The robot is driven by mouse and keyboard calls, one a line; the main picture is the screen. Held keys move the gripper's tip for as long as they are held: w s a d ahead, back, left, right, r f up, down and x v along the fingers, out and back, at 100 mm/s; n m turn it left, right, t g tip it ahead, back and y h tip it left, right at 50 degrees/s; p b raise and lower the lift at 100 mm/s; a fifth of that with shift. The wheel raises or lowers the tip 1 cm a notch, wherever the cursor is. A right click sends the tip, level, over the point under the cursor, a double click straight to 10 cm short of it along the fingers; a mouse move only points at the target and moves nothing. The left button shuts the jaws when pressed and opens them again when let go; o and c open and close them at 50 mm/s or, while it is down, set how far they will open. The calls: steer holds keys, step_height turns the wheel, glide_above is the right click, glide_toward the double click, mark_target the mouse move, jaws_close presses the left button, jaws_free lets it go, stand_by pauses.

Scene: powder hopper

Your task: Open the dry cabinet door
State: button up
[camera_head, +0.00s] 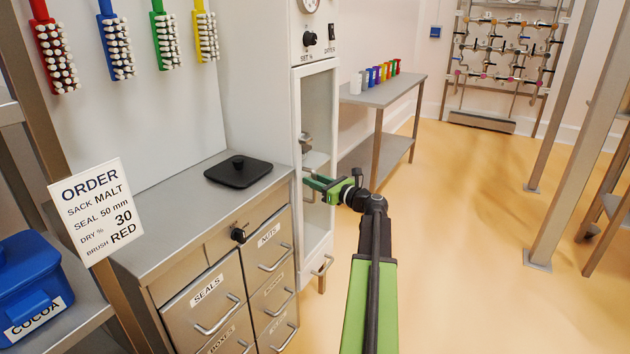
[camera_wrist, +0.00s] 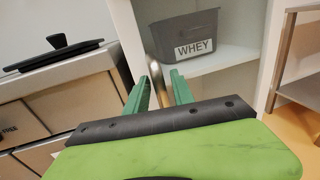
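The dry cabinet (camera_head: 314,44) is the tall white unit in the middle of the head view, with a dial, a SET % knob and a DRYER switch on top. Its tall white-framed door (camera_head: 319,67) looks shut. In the wrist view, a metal bar handle (camera_wrist: 154,75) stands upright between my gripper's two green fingers. My gripper (camera_head: 317,184) is at the door front at mid height in the head view; it also shows in the wrist view (camera_wrist: 160,82). The fingers are apart, one on each side of the bar. I cannot tell whether they touch it.
A grey WHEY bin (camera_wrist: 193,42) sits on a shelf inside the cabinet. A steel drawer counter (camera_head: 190,225) with a black lid (camera_head: 238,171) stands left. A steel table (camera_head: 385,92) with small coloured items stands behind right. The floor (camera_head: 455,230) to the right is clear.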

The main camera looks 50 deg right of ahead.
jaws_close()
stand_by(1.1)
